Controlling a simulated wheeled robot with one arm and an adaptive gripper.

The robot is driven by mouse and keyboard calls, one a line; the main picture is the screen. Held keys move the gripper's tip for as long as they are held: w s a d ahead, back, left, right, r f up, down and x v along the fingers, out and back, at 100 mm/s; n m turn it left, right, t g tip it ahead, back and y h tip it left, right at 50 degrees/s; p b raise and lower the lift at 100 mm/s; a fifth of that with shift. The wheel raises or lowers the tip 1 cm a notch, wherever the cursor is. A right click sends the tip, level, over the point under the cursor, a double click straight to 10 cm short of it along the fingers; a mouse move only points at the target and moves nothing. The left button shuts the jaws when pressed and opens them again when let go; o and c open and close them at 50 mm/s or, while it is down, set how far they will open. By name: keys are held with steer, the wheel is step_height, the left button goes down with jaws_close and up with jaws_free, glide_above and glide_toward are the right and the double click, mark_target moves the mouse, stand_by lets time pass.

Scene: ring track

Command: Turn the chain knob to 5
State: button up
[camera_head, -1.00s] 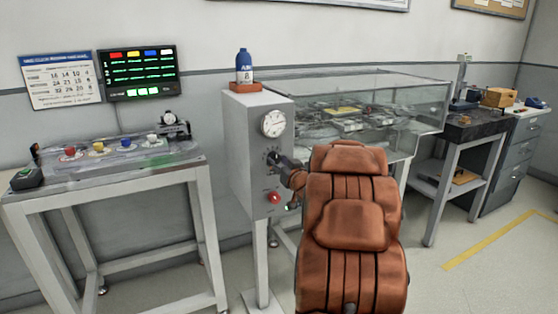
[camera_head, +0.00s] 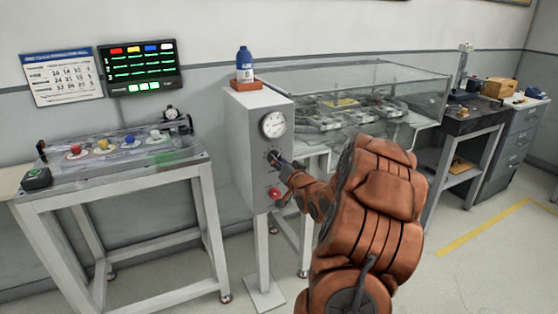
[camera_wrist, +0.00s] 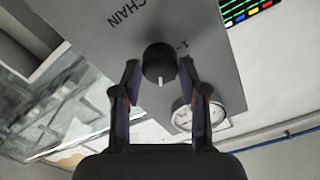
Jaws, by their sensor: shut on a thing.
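The chain knob (camera_wrist: 159,62) is a round black knob with a white pointer line, on the front of the grey control box (camera_head: 240,150). In the wrist view it sits between my fingertips, its pointer line towards the bottom of the picture. The word CHAIN is printed beside it, and a "1" mark shows to its right. The other numbers are hidden or out of view. My gripper (camera_wrist: 159,78) is shut on the knob. In the head view my gripper (camera_head: 281,164) reaches the box front below the gauge and largely covers the knob.
A round gauge (camera_head: 273,124) sits above the knob and a red button (camera_head: 274,193) below it. A blue bottle (camera_head: 244,66) stands on the box. A glass case (camera_head: 350,90) is behind. A bench with coloured buttons (camera_head: 110,160) is at left.

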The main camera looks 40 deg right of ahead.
steer(key=o, duration=1.1)
steer(key=shift+o, duration=0.2)
steer(key=shift+s, duration=0.1)
steer(key=v, duration=0.7)
steer(key=shift+a, duration=0.15)
steer(key=shift+s, duration=0.15)
